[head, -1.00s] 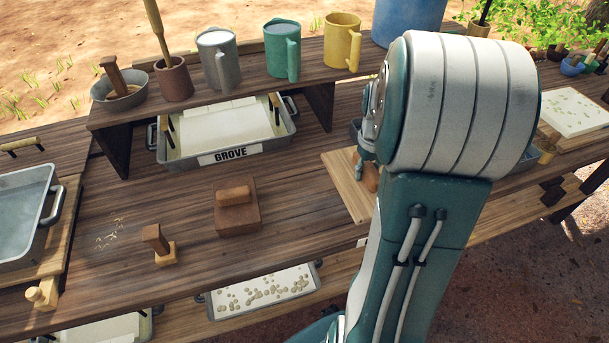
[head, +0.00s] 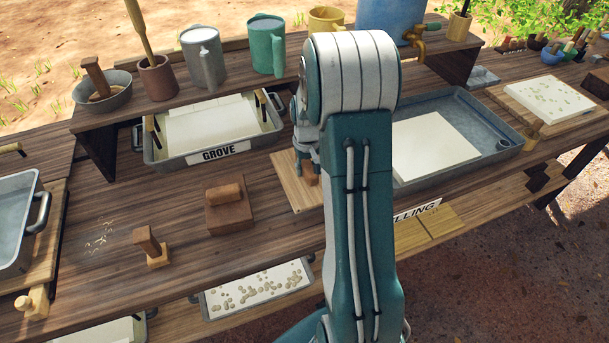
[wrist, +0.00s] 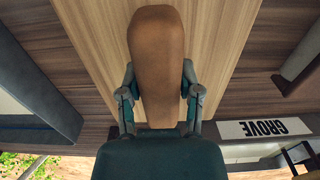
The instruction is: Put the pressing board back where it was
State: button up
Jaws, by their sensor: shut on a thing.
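The pressing board is a flat pale wooden board (head: 288,185) with a brown handle (head: 312,178). My gripper (head: 308,160) is shut on the handle from above, and my arm hides the board's right part. In the wrist view the fingers (wrist: 160,92) clasp both sides of the rounded handle (wrist: 156,45), with the pale board (wrist: 222,40) beyond it. I cannot tell whether the board touches the bench or hangs just above it.
The GROVE tray (head: 186,160) stands under a raised shelf with mugs (head: 203,60). A brown block with a handle (head: 230,212) and a small wooden stamp (head: 151,246) stand left of the board. A grey tray (head: 503,125) with a white sheet lies to the right. Bare bench lies between.

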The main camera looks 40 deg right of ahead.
aim_at(305, 175)
jog(key=shift+w+f, duration=0.15)
jog(key=shift+f, duration=0.8)
jog(key=shift+w+f, duration=0.15)
jog(key=shift+f, duration=0.8)
jog(key=o, duration=1)
jog(key=shift+f, duration=0.1)
